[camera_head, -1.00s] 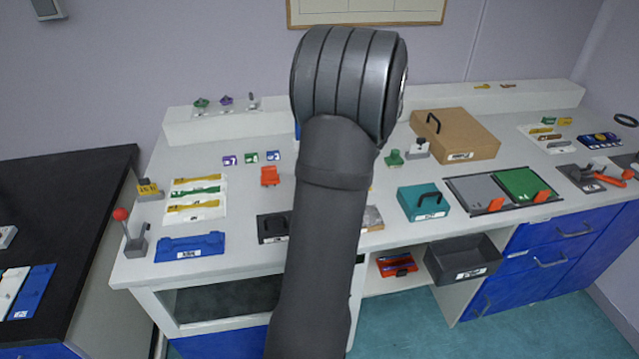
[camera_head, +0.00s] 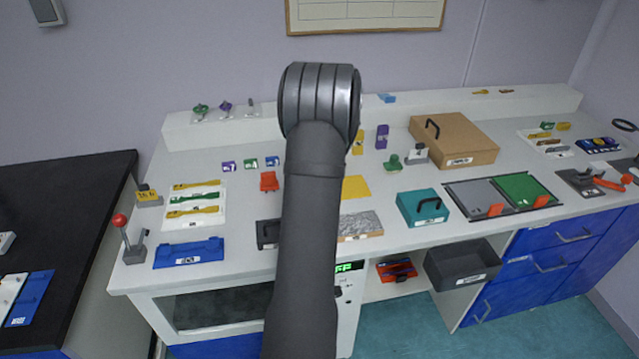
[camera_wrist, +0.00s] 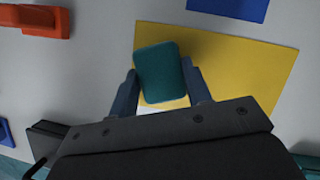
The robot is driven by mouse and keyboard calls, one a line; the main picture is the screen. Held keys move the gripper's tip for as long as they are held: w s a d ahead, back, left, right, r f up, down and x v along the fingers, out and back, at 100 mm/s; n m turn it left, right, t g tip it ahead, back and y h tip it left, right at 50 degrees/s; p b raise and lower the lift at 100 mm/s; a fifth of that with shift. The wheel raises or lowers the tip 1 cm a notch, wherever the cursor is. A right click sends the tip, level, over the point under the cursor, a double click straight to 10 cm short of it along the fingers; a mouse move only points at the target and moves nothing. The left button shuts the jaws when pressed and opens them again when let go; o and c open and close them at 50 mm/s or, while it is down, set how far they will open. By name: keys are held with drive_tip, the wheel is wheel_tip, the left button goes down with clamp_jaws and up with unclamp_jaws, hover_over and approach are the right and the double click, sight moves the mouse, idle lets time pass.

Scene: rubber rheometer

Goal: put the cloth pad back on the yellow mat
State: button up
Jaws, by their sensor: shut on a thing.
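The cloth pad (camera_wrist: 160,72) is a small teal rounded rectangle in the wrist view. My gripper (camera_wrist: 163,88) is shut on it, with one dark finger on each side. The yellow mat (camera_wrist: 235,65) lies behind the pad in that view and reaches out well to its right; the pad overlaps the mat's left part. I cannot tell whether the pad touches the mat or is held above it. In the head view, part of the yellow mat (camera_head: 355,187) shows just right of my arm. The pad and my gripper are hidden behind the arm there.
An orange-red item (camera_wrist: 35,20) lies left of the mat in the wrist view, and a blue item (camera_wrist: 230,8) lies beyond it. In the head view, a grey speckled slab (camera_head: 360,225) is in front of the mat, and a teal box (camera_head: 422,207) stands to the right.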

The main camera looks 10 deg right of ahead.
drive_tip(key=shift+f, duration=0.15)
drive_tip(key=o, duration=1)
drive_tip(key=shift+c, duration=0.2)
drive_tip(key=v, duration=1.2)
drive_tip(key=x, duration=1.2)
drive_tip(key=shift+r, duration=1.6)
